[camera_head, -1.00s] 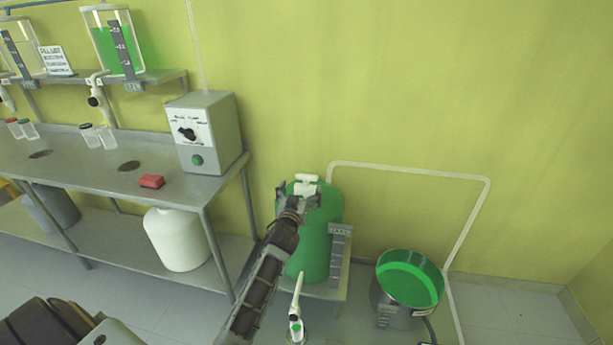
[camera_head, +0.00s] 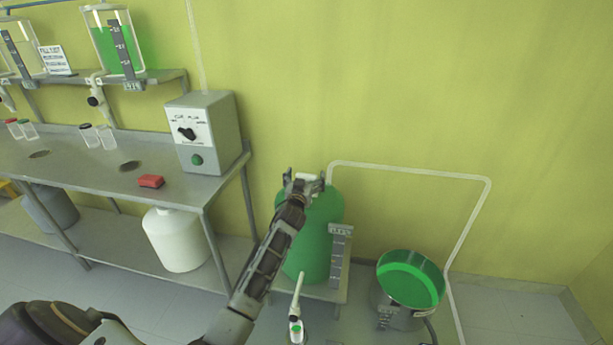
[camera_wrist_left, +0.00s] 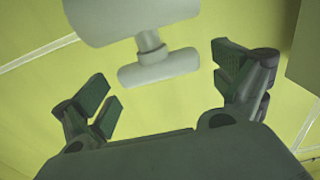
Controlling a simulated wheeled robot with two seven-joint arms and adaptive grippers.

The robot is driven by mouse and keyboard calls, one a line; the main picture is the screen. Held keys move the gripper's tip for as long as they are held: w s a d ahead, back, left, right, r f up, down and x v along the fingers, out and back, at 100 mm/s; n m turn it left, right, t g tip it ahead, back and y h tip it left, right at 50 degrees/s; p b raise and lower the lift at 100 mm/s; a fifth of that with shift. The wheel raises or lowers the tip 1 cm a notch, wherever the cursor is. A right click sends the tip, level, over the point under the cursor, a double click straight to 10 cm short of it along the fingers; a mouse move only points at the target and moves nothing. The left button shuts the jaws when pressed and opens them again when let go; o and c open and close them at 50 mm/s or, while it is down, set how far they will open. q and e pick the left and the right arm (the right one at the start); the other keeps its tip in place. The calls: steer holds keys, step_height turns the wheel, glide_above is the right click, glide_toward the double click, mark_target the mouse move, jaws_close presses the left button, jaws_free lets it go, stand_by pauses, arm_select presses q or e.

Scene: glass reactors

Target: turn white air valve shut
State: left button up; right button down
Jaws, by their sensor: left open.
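The white air valve (camera_head: 308,176) is at the top of the green tank (camera_head: 318,235), mostly hidden behind my left gripper (camera_head: 304,184) in the head view. In the left wrist view, the valve shows as a white T-shaped handle (camera_wrist_left: 158,69) below a thicker white cylinder (camera_wrist_left: 130,15). My left gripper (camera_wrist_left: 166,84) is open there, with one dark finger on each side of the handle. Gaps show between the handle and both fingers, so I see no contact in that view. My right gripper is not in view.
A steel bench (camera_head: 120,180) with a grey control box (camera_head: 203,132) stands at left. A white pipe (camera_head: 410,171) runs along the wall. A pot of green liquid (camera_head: 408,285) and a small white-handled tap (camera_head: 297,300) are low at right and in front.

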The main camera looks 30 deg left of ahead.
arm_select(q)
steer(key=shift+w+a, duration=0.2)
steer(key=shift+w, duration=0.5)
steer(key=c, duration=1)
